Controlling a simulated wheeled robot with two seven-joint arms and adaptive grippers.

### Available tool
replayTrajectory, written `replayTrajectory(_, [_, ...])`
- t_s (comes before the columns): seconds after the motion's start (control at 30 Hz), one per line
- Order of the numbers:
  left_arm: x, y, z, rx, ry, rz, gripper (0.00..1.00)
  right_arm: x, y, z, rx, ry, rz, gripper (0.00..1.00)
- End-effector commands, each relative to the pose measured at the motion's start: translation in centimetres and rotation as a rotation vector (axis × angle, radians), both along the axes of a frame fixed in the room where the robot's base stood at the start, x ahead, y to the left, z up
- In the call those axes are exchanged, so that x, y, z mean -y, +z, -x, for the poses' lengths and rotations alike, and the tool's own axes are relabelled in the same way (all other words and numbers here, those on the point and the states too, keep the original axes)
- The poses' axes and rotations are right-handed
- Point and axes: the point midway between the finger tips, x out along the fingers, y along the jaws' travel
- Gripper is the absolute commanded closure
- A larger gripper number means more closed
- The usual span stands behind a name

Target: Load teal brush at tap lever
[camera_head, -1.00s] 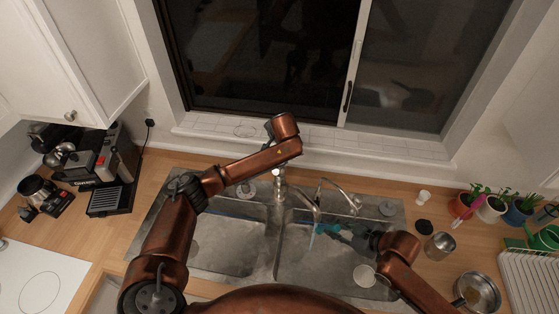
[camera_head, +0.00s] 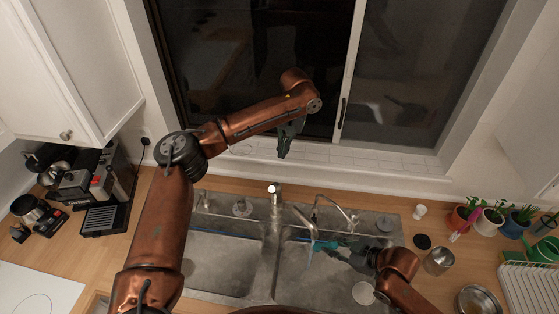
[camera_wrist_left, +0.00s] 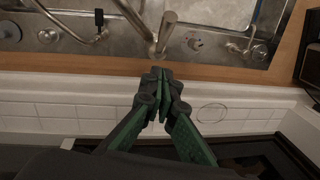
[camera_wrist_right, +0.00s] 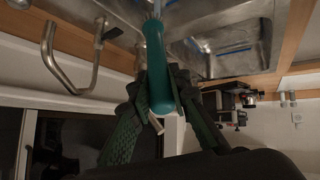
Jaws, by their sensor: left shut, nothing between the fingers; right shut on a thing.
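The teal brush (camera_head: 328,244) is above the right basin; its handle shows large in the right wrist view (camera_wrist_right: 155,60). My right gripper (camera_head: 352,253) is shut on that handle, and its fingers flank the handle in the right wrist view (camera_wrist_right: 157,85). The tap (camera_head: 276,205) stands behind the sink, its spout reaching forward close to the brush head. My left gripper (camera_head: 286,150) is shut and empty, hanging in front of the window above and behind the tap. In the left wrist view its closed fingertips (camera_wrist_left: 160,76) appear just below the tap (camera_wrist_left: 160,38).
A thin curved second spout (camera_head: 335,205) stands right of the tap. A metal cup (camera_head: 438,261), a pot (camera_head: 478,301) and potted plants (camera_head: 490,217) are at the right. A coffee machine (camera_head: 105,195) is at the left. The left basin (camera_head: 215,265) is empty.

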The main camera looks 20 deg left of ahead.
Motion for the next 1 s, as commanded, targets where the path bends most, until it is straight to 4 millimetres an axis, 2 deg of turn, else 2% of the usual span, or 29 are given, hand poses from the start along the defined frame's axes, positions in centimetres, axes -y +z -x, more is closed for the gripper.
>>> replayTrajectory(0.43, [-1.3,-8.8,0.5,-0.001,-0.002,-0.002,1.00,0.0,0.0,0.0,0.000,0.000,-0.001,1.00])
replayTrajectory(0.7, [-1.4,-10.8,2.8,0.002,-0.002,-0.001,1.00,0.0,0.0,0.0,0.000,0.000,-0.001,1.00])
replayTrajectory(1.0, [-1.4,-11.1,3.2,0.001,-0.001,0.000,1.00,0.0,0.0,0.0,0.000,0.000,-0.001,1.00])
